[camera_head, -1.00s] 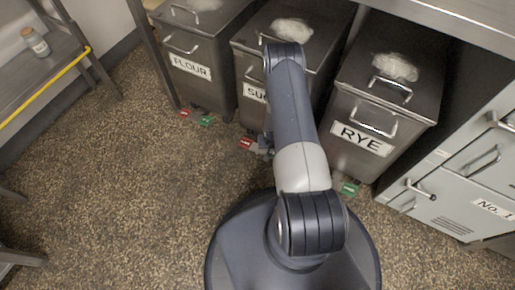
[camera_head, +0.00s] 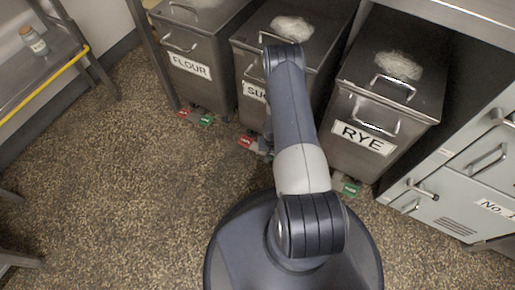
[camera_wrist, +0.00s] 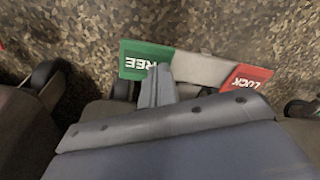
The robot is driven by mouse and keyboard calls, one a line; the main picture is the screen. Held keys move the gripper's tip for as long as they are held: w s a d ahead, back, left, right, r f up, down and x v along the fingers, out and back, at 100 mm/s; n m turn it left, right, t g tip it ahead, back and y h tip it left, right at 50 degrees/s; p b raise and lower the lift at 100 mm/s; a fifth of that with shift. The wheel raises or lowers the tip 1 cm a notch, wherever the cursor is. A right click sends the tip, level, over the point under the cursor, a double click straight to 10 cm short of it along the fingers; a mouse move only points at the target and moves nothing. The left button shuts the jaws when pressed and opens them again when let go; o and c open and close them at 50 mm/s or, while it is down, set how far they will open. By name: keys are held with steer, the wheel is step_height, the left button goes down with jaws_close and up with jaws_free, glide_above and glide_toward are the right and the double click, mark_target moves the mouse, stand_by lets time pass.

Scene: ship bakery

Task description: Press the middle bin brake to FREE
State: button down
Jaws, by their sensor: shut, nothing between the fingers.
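The middle bin (camera_head: 262,62) has a label that starts "SU", the rest hidden by my arm. Its red pedal (camera_head: 245,141) shows at its foot in the head view; its green one is hidden there. In the wrist view, the green FREE pedal (camera_wrist: 132,62) and the red LOCK pedal (camera_wrist: 247,77) sit at two ends of a grey bar (camera_wrist: 200,68). My gripper (camera_wrist: 157,72) is shut and empty, its tips overlapping the near right edge of the green pedal. I cannot tell whether they touch it or how far the pedal is down.
The FLOUR bin (camera_head: 190,70) stands left and the RYE bin (camera_head: 370,110) right, with a green pedal (camera_head: 350,187) at the RYE bin's foot. Drawers (camera_head: 460,195) stand at far right. A shelf with a yellow rail (camera_head: 45,85) is at left. The speckled floor (camera_head: 130,190) is open.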

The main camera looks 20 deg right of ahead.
steer(key=shift+f, duration=0.25)
steer(key=shift+r, duration=0.15)
steer(key=shift+r+p, duration=1.8)
steer(key=shift+r, duration=1.65)
steer(key=shift+f, duration=0.1)
step_height(320, 180, down, 7)
steer(key=b, duration=0.4)
